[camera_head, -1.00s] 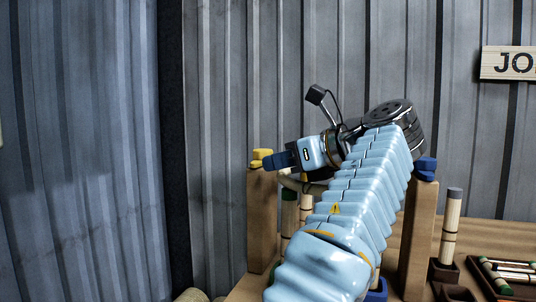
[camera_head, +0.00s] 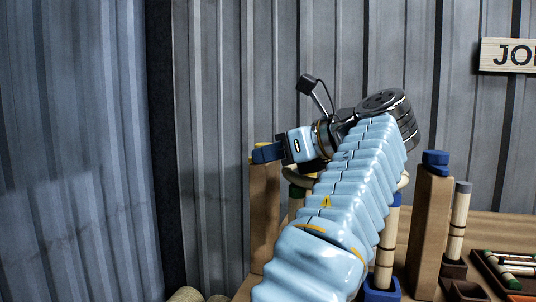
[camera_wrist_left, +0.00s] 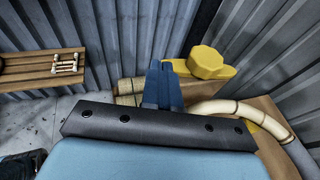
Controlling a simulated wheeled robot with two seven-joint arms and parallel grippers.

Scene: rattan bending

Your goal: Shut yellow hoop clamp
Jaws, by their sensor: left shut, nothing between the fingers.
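The yellow hoop clamp (camera_wrist_left: 207,64) shows in the left wrist view as a knob on a flat arm, just right of my left fingertips. In the head view the yellow clamp (camera_head: 253,160) tops the left wooden post (camera_head: 264,210) and is mostly hidden behind my fingers. My left gripper (camera_head: 257,154) is shut and empty, at the height of the clamp; its blue fingers (camera_wrist_left: 163,72) are together in the left wrist view. I cannot tell whether they touch the clamp. A bent rattan pole (camera_wrist_left: 230,108) curves past the clamp's base. My right gripper is not in view.
A right wooden post (camera_head: 428,225) carries a blue clamp (camera_head: 436,160). Rattan pieces stand upright near it, and a tray (camera_head: 490,270) lies at the far right. A wooden bench (camera_wrist_left: 40,68) stands at the left of the wrist view. Corrugated metal walls close the back.

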